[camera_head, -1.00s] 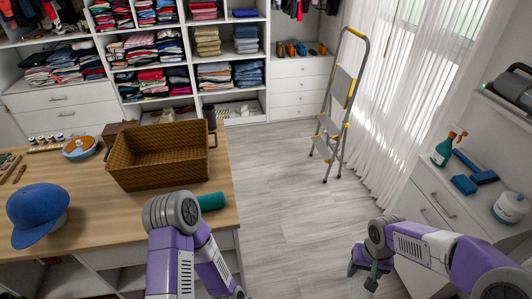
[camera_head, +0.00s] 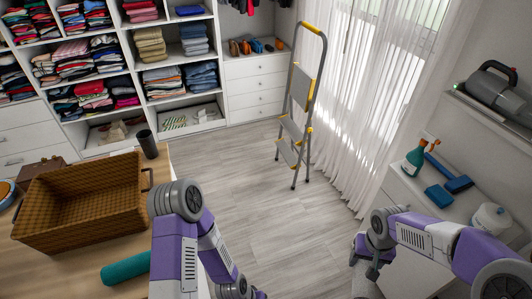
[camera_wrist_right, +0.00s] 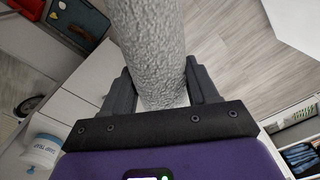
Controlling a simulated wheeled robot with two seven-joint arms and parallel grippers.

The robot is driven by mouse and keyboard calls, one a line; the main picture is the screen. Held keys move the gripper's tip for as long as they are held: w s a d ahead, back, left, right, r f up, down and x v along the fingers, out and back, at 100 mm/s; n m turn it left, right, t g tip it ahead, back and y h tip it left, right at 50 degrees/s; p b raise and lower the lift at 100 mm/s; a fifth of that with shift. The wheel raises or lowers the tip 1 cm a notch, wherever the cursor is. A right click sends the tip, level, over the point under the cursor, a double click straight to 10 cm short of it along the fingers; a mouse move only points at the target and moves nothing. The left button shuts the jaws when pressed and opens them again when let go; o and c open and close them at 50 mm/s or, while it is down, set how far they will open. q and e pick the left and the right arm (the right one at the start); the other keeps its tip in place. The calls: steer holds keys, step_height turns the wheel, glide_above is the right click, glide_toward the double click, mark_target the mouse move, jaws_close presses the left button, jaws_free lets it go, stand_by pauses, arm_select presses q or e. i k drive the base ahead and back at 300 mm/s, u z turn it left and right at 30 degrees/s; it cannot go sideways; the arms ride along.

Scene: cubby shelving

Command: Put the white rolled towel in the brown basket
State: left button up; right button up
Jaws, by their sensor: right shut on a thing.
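The brown basket (camera_head: 85,205) is a woven, empty-looking box on the wooden table (camera_head: 75,280) at the left of the head view. The white rolled towel (camera_wrist_right: 152,35) shows in the right wrist view as a thick, pale, rough-textured roll. My right gripper (camera_wrist_right: 158,72) has one finger on each side of it and is shut on it. In the head view my right gripper (camera_head: 373,268) is at lower right, beside the white cabinet and far to the right of the basket.
A teal roll (camera_head: 125,269) and a dark cup (camera_head: 147,144) are on the table near the basket. The white cabinet (camera_head: 400,195) at right bears a spray bottle (camera_head: 414,160) and blue items. A stepladder (camera_head: 300,105) stands behind. Bare floor lies between table and cabinet.

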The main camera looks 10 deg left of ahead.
mark_target(102, 200)
steer(key=i, duration=2.6)
steer(key=u, duration=4.3)
